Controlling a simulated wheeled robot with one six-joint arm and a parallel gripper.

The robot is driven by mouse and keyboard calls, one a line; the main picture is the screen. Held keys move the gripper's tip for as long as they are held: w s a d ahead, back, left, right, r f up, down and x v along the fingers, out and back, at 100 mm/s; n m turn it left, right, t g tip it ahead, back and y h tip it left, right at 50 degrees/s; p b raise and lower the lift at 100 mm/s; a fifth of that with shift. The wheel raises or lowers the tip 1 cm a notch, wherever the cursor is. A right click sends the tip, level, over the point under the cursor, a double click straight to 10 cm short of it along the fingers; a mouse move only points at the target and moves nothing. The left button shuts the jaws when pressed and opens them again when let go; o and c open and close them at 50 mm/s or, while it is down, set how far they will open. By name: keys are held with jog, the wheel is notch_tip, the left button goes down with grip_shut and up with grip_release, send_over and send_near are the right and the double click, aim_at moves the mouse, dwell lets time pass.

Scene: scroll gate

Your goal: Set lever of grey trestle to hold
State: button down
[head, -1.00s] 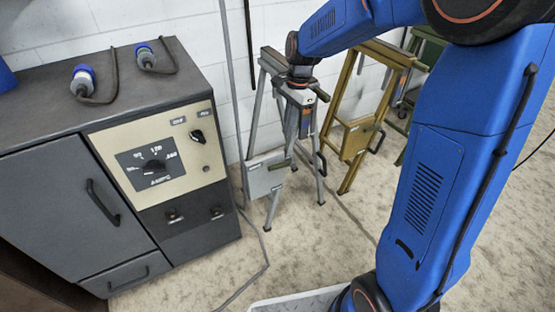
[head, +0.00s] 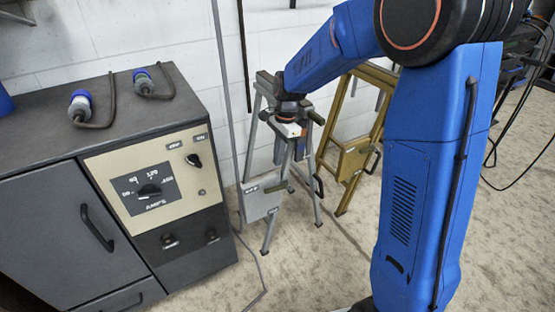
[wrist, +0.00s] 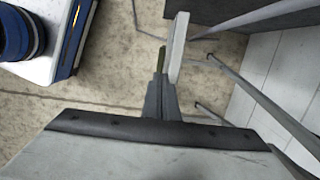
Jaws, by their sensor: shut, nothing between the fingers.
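The grey trestle (head: 262,205) stands against the white wall, right of the dark cabinet, with a light grey box on its near side. Its lever, a short dark green bar (head: 277,187), lies close to level along the box's top right in the head view. My gripper (head: 287,172) reaches down in front of the trestle, its fingers close above the lever. In the wrist view my gripper (wrist: 161,88) is shut and empty. The green lever (wrist: 162,58) shows just beyond the fingertips, beside the edge-on box (wrist: 178,45). I cannot tell whether they touch. The lever's setting marks are too small to read.
A yellow trestle (head: 352,160) stands to the right of the grey one. The dark cabinet (head: 50,215) with a dial panel (head: 150,190) stands to the left. A cable runs along the floor beside it. Speckled floor in front of the trestles is clear.

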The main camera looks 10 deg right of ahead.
aim_at(268, 190)
jog(key=f, duration=0.3)
jog(key=a+f, duration=0.1)
jog(key=f, duration=0.7)
jog(key=shift+s+a+f, duration=0.15)
jog(key=shift+s+a, duration=0.1)
jog(key=shift+a, duration=0.05)
jog(key=shift+a, duration=0.15)
jog(key=shift+s+a+f+t+h, duration=0.15)
jog(key=shift+a+f+t+h, duration=0.25)
jog(key=shift+h, duration=0.35)
jog(key=shift+s+a+f+t+h, duration=0.15)
jog(key=shift+f+h, duration=0.3)
jog(key=shift+h, duration=0.3)
jog(key=shift+a+f+t+h, duration=0.15)
jog(key=shift+f+t+h, duration=0.1)
jog(key=shift+f+h, duration=0.4)
jog(key=shift+a+f+t+h, duration=0.2)
jog(key=shift+f+h, duration=0.25)
jog(key=shift+h, duration=0.4)
jog(key=shift+f, duration=1.25)
jog(key=shift+d+x, duration=0.15)
jog(key=shift+x, duration=1.25)
jog(key=shift+d+x, duration=0.15)
jog(key=shift+x, duration=1.25)
jog(key=shift+r, duration=0.1)
